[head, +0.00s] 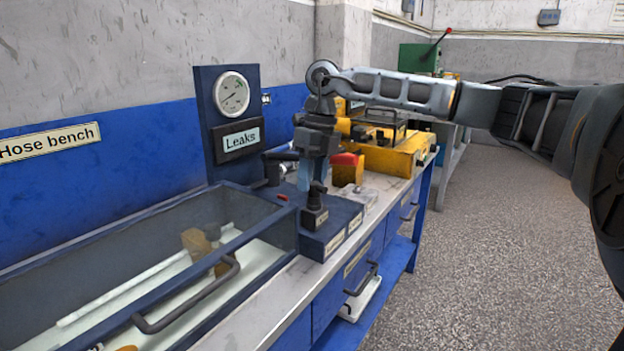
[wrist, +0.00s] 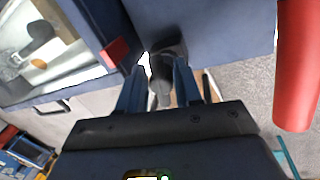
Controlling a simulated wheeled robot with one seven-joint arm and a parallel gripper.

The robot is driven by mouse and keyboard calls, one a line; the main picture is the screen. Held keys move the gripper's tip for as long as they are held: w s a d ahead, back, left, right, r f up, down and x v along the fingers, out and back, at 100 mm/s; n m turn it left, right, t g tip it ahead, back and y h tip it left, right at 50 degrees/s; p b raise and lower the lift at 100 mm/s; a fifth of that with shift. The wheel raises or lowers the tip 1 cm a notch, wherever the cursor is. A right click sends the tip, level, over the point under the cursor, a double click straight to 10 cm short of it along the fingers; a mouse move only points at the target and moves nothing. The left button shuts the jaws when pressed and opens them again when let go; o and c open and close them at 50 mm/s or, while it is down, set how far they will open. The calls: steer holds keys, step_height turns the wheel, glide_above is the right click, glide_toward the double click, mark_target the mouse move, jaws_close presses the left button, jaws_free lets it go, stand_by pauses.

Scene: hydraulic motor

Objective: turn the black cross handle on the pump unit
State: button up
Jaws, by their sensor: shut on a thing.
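The pump unit is a dark blue box (head: 343,213) with small white labels, on the bench below the Leaks gauge panel. The black cross handle (head: 317,196) stands on top of it, partly covered by my gripper in the head view. My gripper (head: 306,176) points down at the handle from above. In the wrist view my gripper (wrist: 160,84) has its two blue fingers on either side of the dark handle (wrist: 163,70), shut on it. The handle's arms and its exact angle are hard to make out.
A lidded glass-topped tank (head: 190,280) with a bar handle is at the front left. A red-topped yellow block (head: 347,169) and a yellow machine (head: 390,155) stand behind the unit. A gauge panel (head: 229,115) rises behind. The floor at right is clear.

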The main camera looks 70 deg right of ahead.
steer(key=shift+s, duration=0.1)
steer(key=o, duration=1)
steer(key=r, duration=0.2)
steer(key=d+r, duration=0.1)
steer(key=r, duration=0.4)
steer(key=shift+s+d+r, duration=0.25)
steer(key=shift+s+r, duration=0.05)
